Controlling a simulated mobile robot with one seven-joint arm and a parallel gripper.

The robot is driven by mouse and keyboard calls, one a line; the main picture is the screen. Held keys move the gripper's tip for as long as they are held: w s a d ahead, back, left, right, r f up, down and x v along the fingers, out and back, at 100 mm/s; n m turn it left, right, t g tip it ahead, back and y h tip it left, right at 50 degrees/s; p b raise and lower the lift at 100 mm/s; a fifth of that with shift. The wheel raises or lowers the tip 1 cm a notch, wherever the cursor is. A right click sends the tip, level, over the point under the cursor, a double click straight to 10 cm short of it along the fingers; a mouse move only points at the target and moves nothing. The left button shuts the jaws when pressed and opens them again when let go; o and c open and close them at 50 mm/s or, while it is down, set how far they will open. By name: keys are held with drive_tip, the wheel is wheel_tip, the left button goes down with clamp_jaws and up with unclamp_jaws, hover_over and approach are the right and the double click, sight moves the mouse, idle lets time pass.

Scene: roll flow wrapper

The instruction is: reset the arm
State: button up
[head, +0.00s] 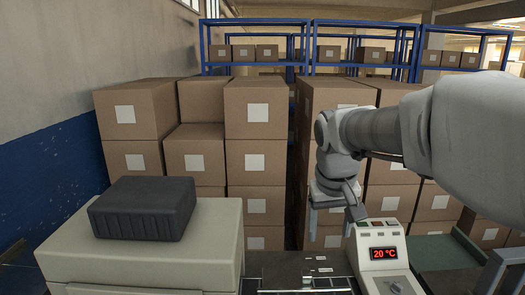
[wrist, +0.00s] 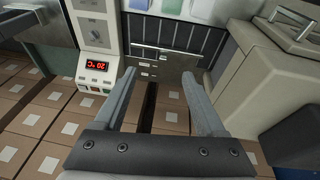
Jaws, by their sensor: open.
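My gripper (head: 333,226) hangs down from my arm, which reaches in from the right in the head view. In the wrist view my gripper (wrist: 160,88) is open, its two grey fingers apart with nothing between them. It is above and in front of the flow wrapper, whose dark bed (head: 290,268) shows in the head view. A control box (head: 380,250) with a red "20 °C" display stands just right of the gripper; this control box (wrist: 97,55) also shows in the wrist view.
A black case (head: 143,208) lies on a beige cabinet (head: 215,235) at the left. Stacked cardboard boxes (head: 258,160) fill the space behind the machine. Blue shelving (head: 310,45) stands farther back. A green surface (head: 445,252) lies at the right.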

drive_tip(key=s+f+t+y, duration=0.1)
drive_tip(key=s+t, duration=0.1)
drive_tip(key=s, duration=1.6)
drive_tip(key=shift+s+d+f+t, duration=0.2)
drive_tip(key=shift+d+f+t, duration=0.1)
drive_tip(key=shift+f+t, duration=0.1)
drive_tip(key=shift+a, duration=0.1)
